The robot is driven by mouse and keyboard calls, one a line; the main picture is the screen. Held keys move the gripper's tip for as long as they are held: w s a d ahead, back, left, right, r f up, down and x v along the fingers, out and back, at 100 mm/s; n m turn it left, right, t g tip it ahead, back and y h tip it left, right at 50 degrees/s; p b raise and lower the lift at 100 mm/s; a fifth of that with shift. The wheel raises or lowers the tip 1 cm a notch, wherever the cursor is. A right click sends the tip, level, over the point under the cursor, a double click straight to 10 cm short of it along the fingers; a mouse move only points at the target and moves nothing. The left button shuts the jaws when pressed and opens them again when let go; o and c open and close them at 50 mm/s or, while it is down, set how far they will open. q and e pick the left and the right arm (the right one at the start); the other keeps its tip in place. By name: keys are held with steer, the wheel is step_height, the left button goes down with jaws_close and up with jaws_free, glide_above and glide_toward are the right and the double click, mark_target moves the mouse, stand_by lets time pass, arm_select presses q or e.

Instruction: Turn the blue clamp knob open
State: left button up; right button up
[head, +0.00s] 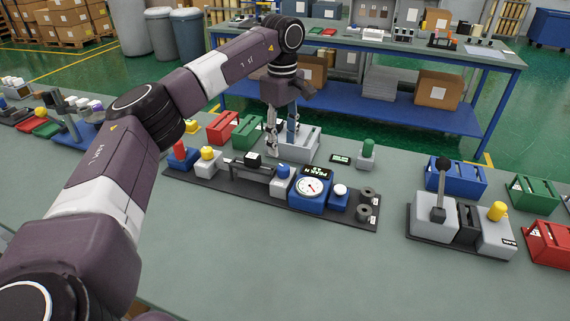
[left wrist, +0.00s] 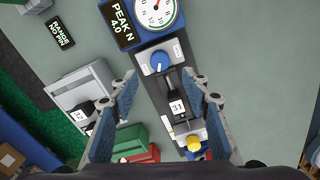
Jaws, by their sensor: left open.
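The blue clamp knob (head: 283,170) sits on a light grey block on the dark fixture plate, just left of the blue gauge (head: 311,188). In the left wrist view the knob (left wrist: 159,61) shows unobstructed, beyond the fingertips. My left gripper (head: 281,148) points down and appears above and behind the knob in the head view. Its fingers are open with nothing held between them; in the left wrist view they (left wrist: 163,84) stand apart on either side of the slide with the black block (left wrist: 176,105). My right gripper is not in view.
The dark plate (head: 225,188) also bears a red knob (head: 180,149), a yellow knob (head: 207,152) and a white button (head: 340,189). A grey box (head: 303,151) stands behind the gripper. Red and green bins stand behind left. The bench front is clear.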

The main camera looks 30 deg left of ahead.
mark_target(283, 166)
arm_select(q)
step_height(283, 166, down, 7)
steer(key=shift+f+p, duration=0.15)
steer(key=shift+p, duration=0.35)
steer(key=c, duration=1.2)
steer(key=shift+o, duration=0.2)
